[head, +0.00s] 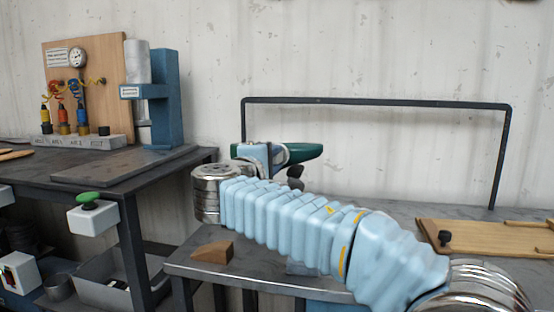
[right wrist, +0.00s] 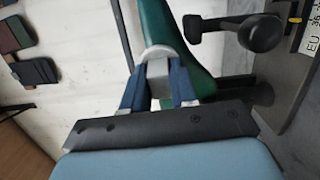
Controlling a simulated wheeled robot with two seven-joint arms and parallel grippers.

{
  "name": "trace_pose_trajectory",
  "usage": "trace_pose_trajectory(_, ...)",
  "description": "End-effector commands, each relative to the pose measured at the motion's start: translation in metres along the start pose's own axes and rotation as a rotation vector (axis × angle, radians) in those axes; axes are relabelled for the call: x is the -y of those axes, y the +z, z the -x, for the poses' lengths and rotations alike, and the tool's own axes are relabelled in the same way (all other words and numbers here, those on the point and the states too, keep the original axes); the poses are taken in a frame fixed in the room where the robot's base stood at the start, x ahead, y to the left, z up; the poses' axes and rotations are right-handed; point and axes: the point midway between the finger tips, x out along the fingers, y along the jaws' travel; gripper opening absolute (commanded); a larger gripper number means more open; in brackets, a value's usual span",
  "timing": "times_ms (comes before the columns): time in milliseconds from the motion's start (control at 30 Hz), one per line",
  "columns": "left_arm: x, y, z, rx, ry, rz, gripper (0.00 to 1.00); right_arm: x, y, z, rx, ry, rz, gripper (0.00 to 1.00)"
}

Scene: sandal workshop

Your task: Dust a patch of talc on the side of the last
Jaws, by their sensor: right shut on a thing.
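The green last (head: 304,152) lies level above the bench in the middle of the head view, partly hidden behind my right arm and gripper. In the right wrist view the last (right wrist: 162,22) runs down behind the fingertips. My right gripper (right wrist: 158,65) is shut on a small pale grey, rounded thing (right wrist: 157,52), close against the side of the last; I cannot tell whether they touch. In the head view my right gripper (head: 262,155) is at the left part of the last. No talc patch can be made out. My left gripper is not in view.
A dark knob (right wrist: 260,33) on a bar stands beside the last. A wooden wedge (head: 212,252) lies at the bench's front left. A wooden board (head: 490,238) lies at the right, and a dark frame (head: 375,101) rises at the back. A second table (head: 180,163) stands left.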

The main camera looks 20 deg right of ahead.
Motion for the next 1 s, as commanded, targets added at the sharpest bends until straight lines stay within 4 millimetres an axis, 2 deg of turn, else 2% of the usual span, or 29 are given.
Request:
trace_pose_trajectory(100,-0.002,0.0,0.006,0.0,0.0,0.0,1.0,-0.002,-0.012,-0.002,0.001,-0.001,0.003,0.03)
trace_pose_trajectory(367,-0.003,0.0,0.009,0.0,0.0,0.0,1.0,-0.001,-0.023,-0.002,0.002,-0.001,0.002,0.03)
trace_pose_trajectory(667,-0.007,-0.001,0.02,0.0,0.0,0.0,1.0,-0.002,-0.048,-0.001,0.003,0.0,0.002,0.03)
trace_pose_trajectory(1000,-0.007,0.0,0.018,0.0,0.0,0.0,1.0,0.001,-0.051,0.002,0.002,0.0,0.001,0.03)
